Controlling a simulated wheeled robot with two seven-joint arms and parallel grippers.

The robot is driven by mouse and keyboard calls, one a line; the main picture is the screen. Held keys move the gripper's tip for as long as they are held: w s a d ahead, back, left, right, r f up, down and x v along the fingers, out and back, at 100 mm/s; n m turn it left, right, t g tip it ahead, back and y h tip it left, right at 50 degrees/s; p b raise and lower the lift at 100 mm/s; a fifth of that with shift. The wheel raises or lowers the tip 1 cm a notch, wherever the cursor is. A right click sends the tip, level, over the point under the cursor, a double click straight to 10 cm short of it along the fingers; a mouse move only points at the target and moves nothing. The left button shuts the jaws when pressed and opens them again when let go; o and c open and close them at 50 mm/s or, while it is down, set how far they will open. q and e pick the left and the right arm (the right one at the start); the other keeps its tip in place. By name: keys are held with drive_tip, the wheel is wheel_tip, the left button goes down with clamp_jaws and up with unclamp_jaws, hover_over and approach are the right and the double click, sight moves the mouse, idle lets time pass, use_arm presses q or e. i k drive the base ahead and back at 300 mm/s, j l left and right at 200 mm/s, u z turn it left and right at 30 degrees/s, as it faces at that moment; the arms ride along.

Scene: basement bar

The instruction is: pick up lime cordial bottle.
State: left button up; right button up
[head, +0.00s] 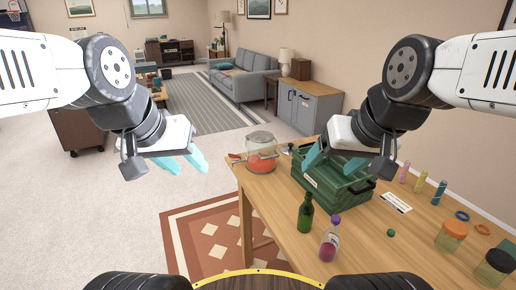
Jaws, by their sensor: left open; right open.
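A dark green bottle (305,214) stands upright near the table's front-left edge; its colour fits the lime cordial bottle, but I cannot read a label. Beside it, to the right and nearer, stands a clear bottle (329,241) with a purple cap and dark pink contents. My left gripper (193,170) is open and empty, over the floor left of the table. My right gripper (328,170) is open and empty, in front of the green crate in the picture, above and right of the green bottle. Neither gripper touches a bottle.
The wooden table (276,206) holds a green crate (337,198), a clear-domed red container (261,152), a white card (396,203), a green ball (391,233), orange-lidded jar (452,234) and dark-lidded jar (494,267). Several coloured small bottles stand at right. The table's front-left corner is bare.

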sight(306, 210)
drive_tip(key=i+j+z, duration=0.25)
drive_tip(key=j, duration=1.1)
drive_tip(key=k+j+z, duration=0.2)
drive_tip(key=j, duration=1.15)
drive_tip(key=z, duration=0.4)
drive_tip(key=i+z, duration=0.1)
drive_tip(key=z, duration=0.75)
drive_tip(key=j+z, duration=0.1)
drive_tip(key=z, duration=0.3)
drive_tip(key=i+z, duration=0.1)
drive_tip(key=z, duration=0.3)
drive_tip(key=i+j+z, duration=0.2)
drive_tip(key=j, duration=0.25)
drive_tip(key=i, duration=0.1)
